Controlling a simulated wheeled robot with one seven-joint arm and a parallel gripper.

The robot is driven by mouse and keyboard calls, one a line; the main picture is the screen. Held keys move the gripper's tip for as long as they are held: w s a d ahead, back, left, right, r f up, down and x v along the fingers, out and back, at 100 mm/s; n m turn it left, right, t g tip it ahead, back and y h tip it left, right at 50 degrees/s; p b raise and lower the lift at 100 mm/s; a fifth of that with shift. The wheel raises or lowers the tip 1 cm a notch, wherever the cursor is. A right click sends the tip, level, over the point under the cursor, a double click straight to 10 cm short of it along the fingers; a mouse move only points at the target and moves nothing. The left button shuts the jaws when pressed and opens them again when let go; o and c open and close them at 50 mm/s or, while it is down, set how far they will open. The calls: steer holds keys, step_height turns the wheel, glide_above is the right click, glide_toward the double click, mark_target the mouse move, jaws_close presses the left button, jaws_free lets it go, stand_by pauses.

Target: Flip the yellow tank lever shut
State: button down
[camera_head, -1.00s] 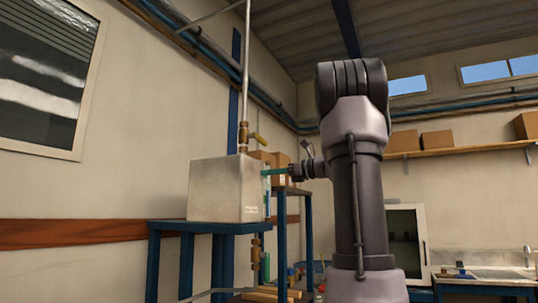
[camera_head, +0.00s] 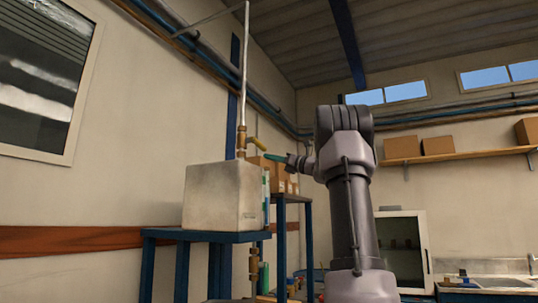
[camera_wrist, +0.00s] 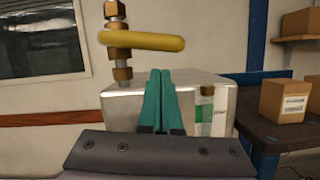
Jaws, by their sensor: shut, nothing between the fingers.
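The yellow lever (camera_head: 257,144) is on the brass valve (camera_head: 241,141) above the grey metal tank (camera_head: 212,197). In the head view it sticks out to the right of the pipe and slopes down. In the wrist view the lever (camera_wrist: 142,41) lies across the picture, above and beyond my fingertips. My gripper (camera_head: 270,157) has green fingers pointing left, just below and right of the lever's outer end. In the wrist view the green fingers (camera_wrist: 160,75) are together and empty. Whether they touch the lever I cannot tell.
The tank stands on a blue table (camera_head: 190,236). A vertical pipe (camera_head: 245,70) rises from the valve. Cardboard boxes (camera_wrist: 285,101) sit on a dark table to the right. A gauge strip (camera_wrist: 205,115) is on the tank's side.

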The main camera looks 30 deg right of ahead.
steer(key=shift+w+a+r, duration=0.15)
steer(key=shift+w+r, duration=0.1)
steer(key=shift+r, duration=0.25)
steer(key=shift+w+a+r, duration=0.1)
steer(key=shift+w+r, duration=0.1)
steer(key=shift+r, duration=0.3)
